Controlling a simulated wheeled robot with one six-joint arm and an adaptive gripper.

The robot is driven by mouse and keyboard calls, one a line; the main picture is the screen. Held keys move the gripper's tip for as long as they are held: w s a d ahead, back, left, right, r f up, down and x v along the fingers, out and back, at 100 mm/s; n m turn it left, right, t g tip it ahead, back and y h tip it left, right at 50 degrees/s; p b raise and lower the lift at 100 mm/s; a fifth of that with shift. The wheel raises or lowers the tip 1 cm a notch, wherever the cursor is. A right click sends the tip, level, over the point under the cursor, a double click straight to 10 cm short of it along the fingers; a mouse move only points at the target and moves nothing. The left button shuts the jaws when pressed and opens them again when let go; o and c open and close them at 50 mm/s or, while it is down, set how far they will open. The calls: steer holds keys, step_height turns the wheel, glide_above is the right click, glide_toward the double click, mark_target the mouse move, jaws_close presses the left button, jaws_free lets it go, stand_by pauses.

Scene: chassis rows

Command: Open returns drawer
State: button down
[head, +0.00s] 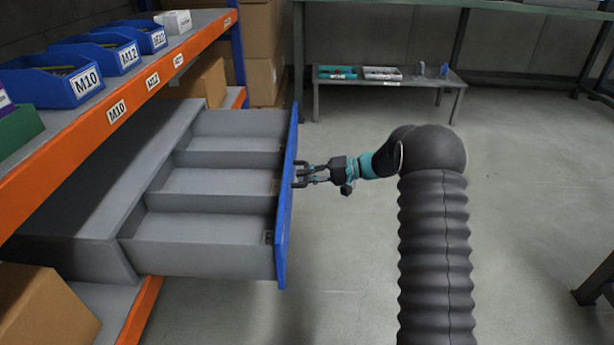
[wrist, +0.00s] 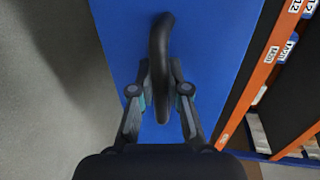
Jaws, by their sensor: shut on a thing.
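The drawer (head: 212,205) is grey with a blue front panel (head: 287,200). It is pulled well out from its grey housing under the orange-edged shelf, and dividers split it into compartments. My gripper (head: 304,174) is at the outer side of the blue front, in the middle of the head view. In the wrist view my gripper (wrist: 160,80) is shut on a dark curved handle (wrist: 160,45) on the blue panel, with one finger on each side. No label on the drawer front is visible, as its outer face is nearly edge-on in the head view.
Blue bins (head: 58,82) stand on the orange-edged shelf (head: 150,78) above the drawer. A cardboard box (head: 42,312) is at lower left. A low grey bench (head: 385,80) stands at the back. The concrete floor (head: 540,200) to the right is mostly clear.

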steer(key=c, duration=1.1)
jaws_free()
steer(key=shift+c, duration=0.2)
steer(key=v, duration=1.2)
